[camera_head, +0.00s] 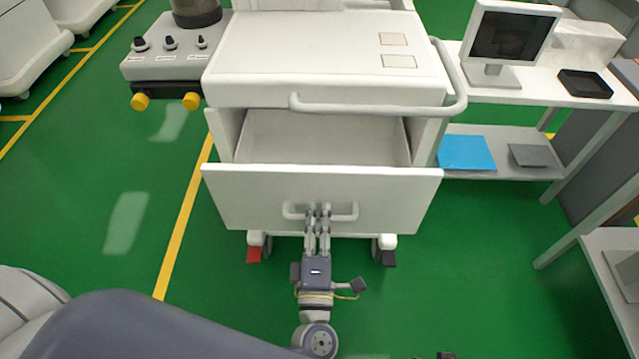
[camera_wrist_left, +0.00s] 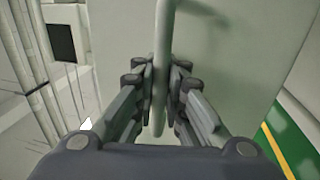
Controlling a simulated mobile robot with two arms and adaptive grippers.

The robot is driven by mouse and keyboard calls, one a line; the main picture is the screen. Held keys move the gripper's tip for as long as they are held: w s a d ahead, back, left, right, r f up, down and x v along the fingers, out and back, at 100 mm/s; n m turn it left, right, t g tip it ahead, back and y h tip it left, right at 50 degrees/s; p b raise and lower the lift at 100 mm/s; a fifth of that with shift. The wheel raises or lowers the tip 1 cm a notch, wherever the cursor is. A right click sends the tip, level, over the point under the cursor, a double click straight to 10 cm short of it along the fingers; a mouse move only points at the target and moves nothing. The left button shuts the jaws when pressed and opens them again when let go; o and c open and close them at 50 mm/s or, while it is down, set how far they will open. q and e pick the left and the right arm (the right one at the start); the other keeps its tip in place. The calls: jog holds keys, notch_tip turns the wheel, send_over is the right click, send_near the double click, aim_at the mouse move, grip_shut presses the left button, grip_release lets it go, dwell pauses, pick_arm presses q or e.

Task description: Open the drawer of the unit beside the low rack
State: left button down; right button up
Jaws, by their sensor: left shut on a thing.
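The white unit (camera_head: 330,60) stands in the middle of the head view. Its drawer (camera_head: 320,185) is pulled out, and its inside (camera_head: 325,138) shows empty behind the front panel. A light bar handle (camera_head: 345,213) is on the drawer front. My left gripper (camera_head: 318,212) is shut on this handle near its middle. In the left wrist view the handle (camera_wrist_left: 161,70) runs between the two fingers. The low rack (camera_head: 500,165) stands to the right of the unit. My right gripper does not show.
A monitor (camera_head: 512,40) and a black tray (camera_head: 585,84) stand on the rack's top. A blue folder (camera_head: 467,152) lies on its lower shelf. A push rail (camera_head: 375,108) sits above the drawer. Green floor (camera_head: 460,270) is clear in front.

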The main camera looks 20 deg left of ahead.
pick_arm(q)
jog(key=r+v, duration=0.1)
jog(key=v, duration=0.5)
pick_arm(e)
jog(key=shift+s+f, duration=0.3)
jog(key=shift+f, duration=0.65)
pick_arm(q)
jog(key=shift+f, duration=0.1)
jog(key=c, duration=1.7)
grip_release()
jog(key=shift+o, duration=0.2)
jog(key=v, duration=0.7)
jog(key=shift+s, duration=0.25)
jog(key=shift+d, duration=0.1)
